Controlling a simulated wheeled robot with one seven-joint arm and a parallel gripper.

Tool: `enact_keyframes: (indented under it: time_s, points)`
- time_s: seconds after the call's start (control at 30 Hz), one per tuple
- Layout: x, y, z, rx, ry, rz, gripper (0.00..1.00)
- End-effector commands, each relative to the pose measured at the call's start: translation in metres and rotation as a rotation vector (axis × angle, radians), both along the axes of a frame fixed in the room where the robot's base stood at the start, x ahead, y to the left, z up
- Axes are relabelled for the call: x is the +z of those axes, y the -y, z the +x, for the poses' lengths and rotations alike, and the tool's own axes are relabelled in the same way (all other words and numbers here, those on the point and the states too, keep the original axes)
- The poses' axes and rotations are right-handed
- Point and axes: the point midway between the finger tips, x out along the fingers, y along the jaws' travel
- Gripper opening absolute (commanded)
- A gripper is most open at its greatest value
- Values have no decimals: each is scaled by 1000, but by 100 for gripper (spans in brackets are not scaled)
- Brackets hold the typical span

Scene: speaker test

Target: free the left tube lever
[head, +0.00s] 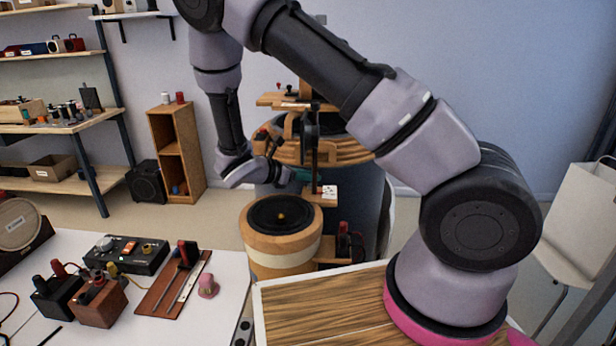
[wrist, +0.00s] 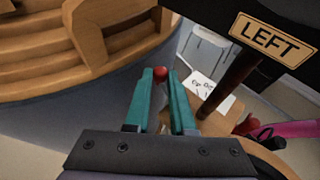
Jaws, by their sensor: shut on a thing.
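My gripper (head: 302,175) is at the speaker-like wooden assembly in the middle of the head view, with its teal fingers beside a dark upright post (head: 315,150). In the wrist view my gripper (wrist: 160,78) is shut on a small red ball knob (wrist: 160,72), which shows between the fingertips. I take it as the left tube lever's knob; the rest of the lever is hidden by the fingers. A brass plate reading LEFT (wrist: 272,38) is on a black part at the upper right, apart from the fingers.
Stepped wooden rings (wrist: 45,55) rise close at the left of my fingers. A dark rod (wrist: 232,82) and a white marked card (wrist: 205,90) are close at the right. A round wooden speaker (head: 282,245) stands below my gripper.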

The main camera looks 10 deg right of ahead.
Motion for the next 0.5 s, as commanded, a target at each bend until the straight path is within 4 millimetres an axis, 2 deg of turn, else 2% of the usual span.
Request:
enact_keyframes:
  time_s: [0.5]
  points:
    - [0,13,-3,-492,3,1,0]
